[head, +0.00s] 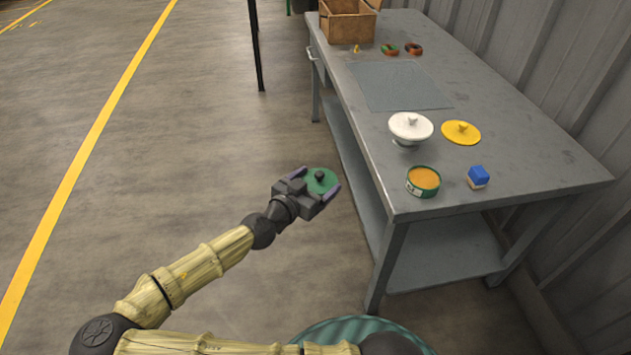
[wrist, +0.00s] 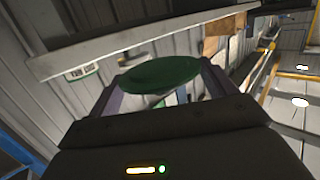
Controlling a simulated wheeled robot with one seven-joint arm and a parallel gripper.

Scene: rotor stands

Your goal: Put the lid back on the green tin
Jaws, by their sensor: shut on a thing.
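The green tin (head: 423,183) stands open on the near end of the grey table (head: 500,180), with orange-yellow contents showing. My gripper (head: 321,184) is shut on the green lid (head: 318,177), which has a dark knob. It holds the lid in the air off the table's left edge, to the left of the tin and apart from it. In the wrist view the green lid (wrist: 162,74) sits between the two purple fingers.
A grey mat (head: 400,86), two rings and a wooden box (head: 348,22) lie farther back. Floor left of the table is clear.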

